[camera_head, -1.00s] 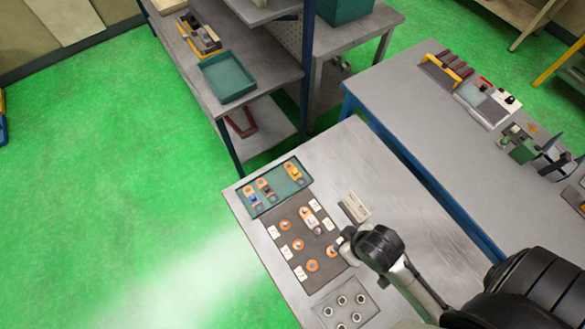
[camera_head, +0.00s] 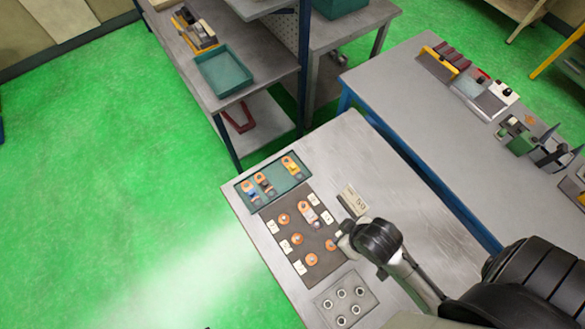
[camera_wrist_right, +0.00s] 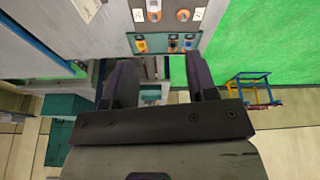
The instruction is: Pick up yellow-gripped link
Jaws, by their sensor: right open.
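The yellow-gripped link (camera_head: 291,165) has an orange ring and lies at the right end of the teal tray (camera_head: 274,185) on the near table. In the right wrist view its yellow part (camera_wrist_right: 141,45) shows at the left end of the tray. Two more links, one with a black grip (camera_head: 264,183) and one with a blue grip (camera_head: 251,190), lie in the same tray. My right gripper (camera_wrist_right: 162,78) is open and empty, with the tray ahead, beyond its fingertips. In the head view my right wrist partly hides it. My left gripper is not in view.
A dark board (camera_head: 290,222) with orange rings and white labels lies beside the tray. A grey plate (camera_head: 362,287) with several round parts is nearer, and a small labelled block (camera_head: 353,200) stands by my wrist. A shelf with an empty teal bin (camera_head: 223,73) stands behind.

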